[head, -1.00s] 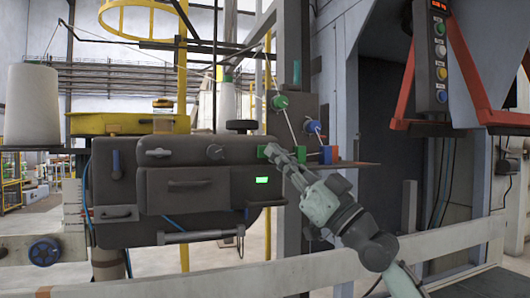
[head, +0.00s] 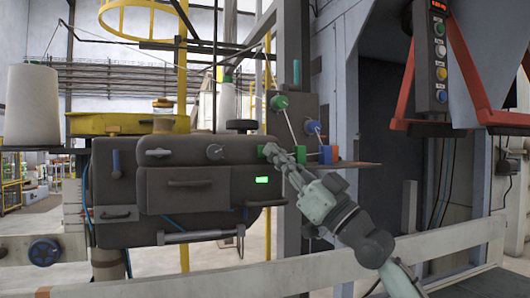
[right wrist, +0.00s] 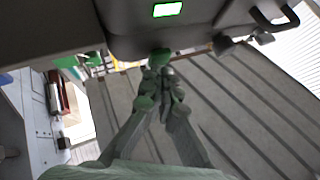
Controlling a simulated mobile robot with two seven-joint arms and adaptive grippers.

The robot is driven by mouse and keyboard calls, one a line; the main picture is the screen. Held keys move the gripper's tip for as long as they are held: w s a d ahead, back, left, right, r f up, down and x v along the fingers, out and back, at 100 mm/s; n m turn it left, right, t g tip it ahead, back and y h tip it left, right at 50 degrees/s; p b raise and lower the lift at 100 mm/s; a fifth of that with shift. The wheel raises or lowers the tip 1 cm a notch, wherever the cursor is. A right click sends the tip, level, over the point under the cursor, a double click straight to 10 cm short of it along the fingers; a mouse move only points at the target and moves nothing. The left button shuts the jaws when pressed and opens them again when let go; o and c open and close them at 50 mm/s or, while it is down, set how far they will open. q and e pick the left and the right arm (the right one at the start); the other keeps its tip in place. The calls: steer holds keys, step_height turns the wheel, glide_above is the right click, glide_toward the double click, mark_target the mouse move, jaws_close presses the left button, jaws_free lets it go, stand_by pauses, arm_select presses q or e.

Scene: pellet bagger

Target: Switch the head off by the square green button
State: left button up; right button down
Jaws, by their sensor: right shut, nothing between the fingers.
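The sewing head is a dark grey boxy machine (head: 185,190) at the centre left of the head view. A small square green button (head: 262,151) shows at its upper right edge, partly hidden by my fingertips. In the right wrist view a green piece (right wrist: 160,53) shows just beyond the fingertips; whether they touch it I cannot tell. A lit green rectangle (head: 262,180) glows on the front of the head and also shows in the right wrist view (right wrist: 168,9). My right gripper (head: 272,153) is shut and empty, right at the button. My left gripper is not in view.
Small red (head: 316,159) and blue (head: 325,155) blocks sit just right of the gripper. A post with green and blue knobs (head: 279,102) stands behind. A pale rail (head: 270,277) crosses the front. A button panel (head: 440,60) hangs at upper right.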

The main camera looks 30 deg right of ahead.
steer(key=shift+w, duration=0.25)
stand_by(0.3)
steer(key=shift+s+a, duration=0.1)
steer(key=shift+s, duration=0.55)
steer(key=s+a, duration=0.1)
steer(key=s, duration=0.5)
steer(key=shift+a, duration=0.2)
